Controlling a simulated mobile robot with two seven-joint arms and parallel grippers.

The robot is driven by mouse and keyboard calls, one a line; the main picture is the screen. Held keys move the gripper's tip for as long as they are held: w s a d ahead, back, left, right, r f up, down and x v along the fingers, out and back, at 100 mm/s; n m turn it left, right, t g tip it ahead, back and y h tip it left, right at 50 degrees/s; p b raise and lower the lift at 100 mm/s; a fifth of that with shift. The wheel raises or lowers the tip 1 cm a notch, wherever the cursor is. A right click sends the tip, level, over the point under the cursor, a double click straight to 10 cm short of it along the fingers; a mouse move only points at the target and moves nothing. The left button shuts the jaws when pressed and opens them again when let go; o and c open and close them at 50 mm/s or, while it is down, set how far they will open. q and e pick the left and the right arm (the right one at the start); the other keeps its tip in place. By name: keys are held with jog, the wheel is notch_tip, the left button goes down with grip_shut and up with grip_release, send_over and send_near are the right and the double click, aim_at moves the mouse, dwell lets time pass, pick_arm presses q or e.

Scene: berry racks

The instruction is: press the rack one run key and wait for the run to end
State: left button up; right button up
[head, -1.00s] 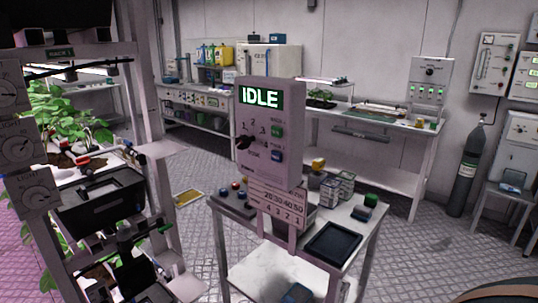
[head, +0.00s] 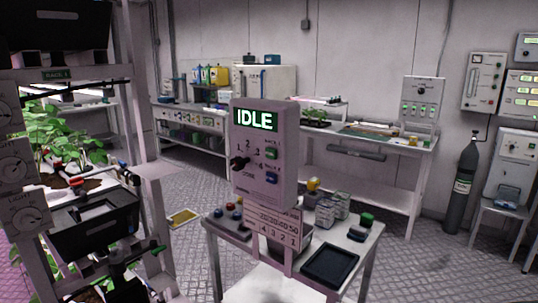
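The control box (head: 264,155) stands upright on a post at the middle of the head view. Its green display (head: 255,119) reads IDLE. A green key (head: 271,153) labelled for rack one sits on its face, with a blue key (head: 271,178) below it. A black selector knob (head: 239,163) with numbers around it is at the left of the face. The rack marked RACK 1 (head: 57,75) is at the left, with green plants. Neither of my grippers can be made out in the head view.
A small table (head: 345,262) stands behind the box, with a black tray (head: 330,264), coloured knobs and small containers. A yellow floor plate (head: 184,217) lies left of it. A long bench (head: 400,145) and a gas cylinder (head: 461,185) are along the back wall.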

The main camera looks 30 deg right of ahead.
grip_shut()
dwell(1.5)
